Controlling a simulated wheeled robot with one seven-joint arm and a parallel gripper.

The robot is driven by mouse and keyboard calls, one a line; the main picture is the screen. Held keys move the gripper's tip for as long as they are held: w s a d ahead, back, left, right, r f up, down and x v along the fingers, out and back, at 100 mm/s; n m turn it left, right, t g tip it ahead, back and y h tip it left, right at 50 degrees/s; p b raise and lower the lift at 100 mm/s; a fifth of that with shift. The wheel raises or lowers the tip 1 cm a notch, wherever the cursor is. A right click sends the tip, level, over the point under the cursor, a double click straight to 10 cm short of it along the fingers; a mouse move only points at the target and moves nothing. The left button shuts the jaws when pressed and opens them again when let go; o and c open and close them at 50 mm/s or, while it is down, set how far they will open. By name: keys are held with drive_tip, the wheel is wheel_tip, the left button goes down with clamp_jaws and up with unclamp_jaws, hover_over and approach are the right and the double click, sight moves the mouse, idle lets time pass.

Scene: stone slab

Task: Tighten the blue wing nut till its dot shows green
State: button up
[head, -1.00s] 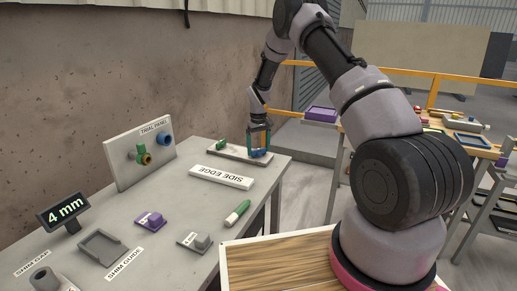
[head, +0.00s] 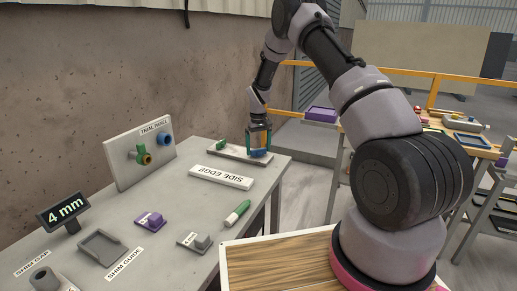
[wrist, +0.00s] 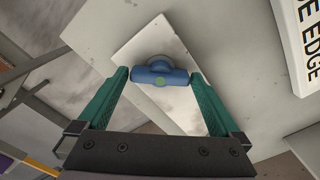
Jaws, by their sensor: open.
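The blue wing nut (wrist: 172,79) sits on a pale plate (wrist: 187,107) in the wrist view, its wings running across the picture. My gripper (wrist: 158,76) is open, one teal finger on each side of the nut, the tips close to the wing ends. I cannot tell whether they touch. In the head view my gripper (head: 258,148) stands upright over the nut. A green part (head: 221,144) sits at the plate's left end.
The grey table (head: 185,205) holds a SIDE EDGE block (head: 221,177), a green-and-white marker (head: 237,213), a purple piece (head: 150,219) and a grey piece (head: 195,241). A trial panel (head: 120,157) stands at the back left, a 4 mm display (head: 64,212) in front.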

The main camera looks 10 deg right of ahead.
wheel_tip(320, 180, up, 11)
drive_tip(key=shift+f, duration=0.15)
idle(0.4)
wheel_tip(320, 180, up, 12)
drive_tip(key=m+t, duration=0.1)
hover_over(259, 149)
drive_tip(key=s+d, duration=0.2)
drive_tip(key=s, duration=0.2)
drive_tip(key=s+d+r+m+t+y, duration=0.1)
drive_tip(key=s+d+r+m+t, duration=0.1)
drive_tip(key=s+r, duration=1.05)
drive_tip(key=s+d+r+m+t, duration=0.1)
drive_tip(key=s+r+t, duration=0.1)
drive_tip(key=s, duration=1)
drive_tip(key=s+r+m+t+y, duration=0.1)
drive_tip(key=s+r+m+t, duration=0.1)
drive_tip(key=s, duration=0.9)
drive_tip(key=shift+s+d+r, duration=0.35)
drive_tip(key=shift+d+r, duration=0.05)
drive_tip(key=shift+r, duration=0.15)
